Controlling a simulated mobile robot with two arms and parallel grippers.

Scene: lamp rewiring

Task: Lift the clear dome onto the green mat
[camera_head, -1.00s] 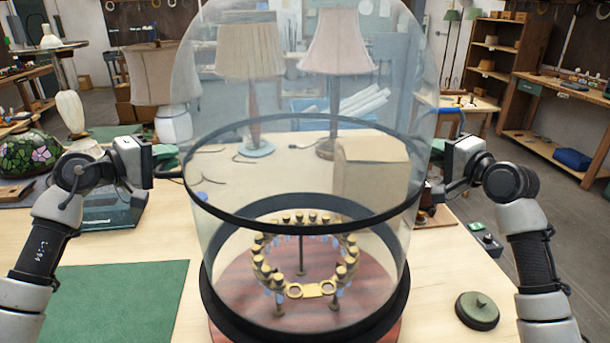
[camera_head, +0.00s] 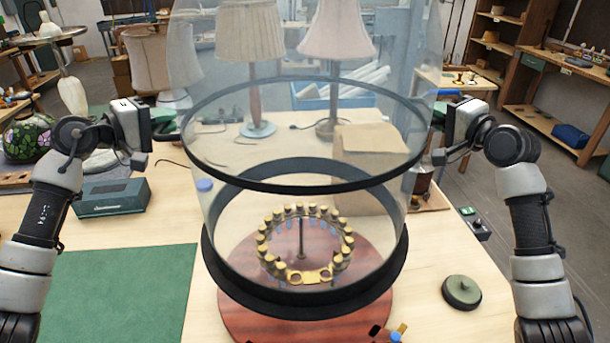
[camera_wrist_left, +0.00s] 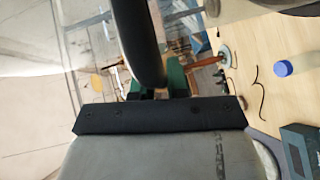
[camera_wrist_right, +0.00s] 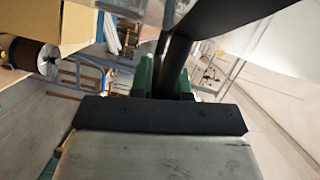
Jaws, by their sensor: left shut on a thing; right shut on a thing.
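The clear dome (camera_head: 300,215) is a tall transparent cover with a black middle band and a thick black bottom ring. It is held upright between my arms, raised above the round red wooden base (camera_head: 250,318). A brass ring with several knobs (camera_head: 310,274) stands on that base and shows through the dome. My left gripper (camera_head: 172,137) is shut on the dome's black band at its left side. My right gripper (camera_head: 436,156) is shut on the band at its right side. The green mat (camera_head: 125,295) lies flat and bare at the front left of the table.
A dark green box (camera_head: 112,197) sits behind the mat. A round green lid (camera_head: 462,292) lies at the front right. Two lamps (camera_head: 250,60) and a cardboard box (camera_head: 368,165) stand behind the dome.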

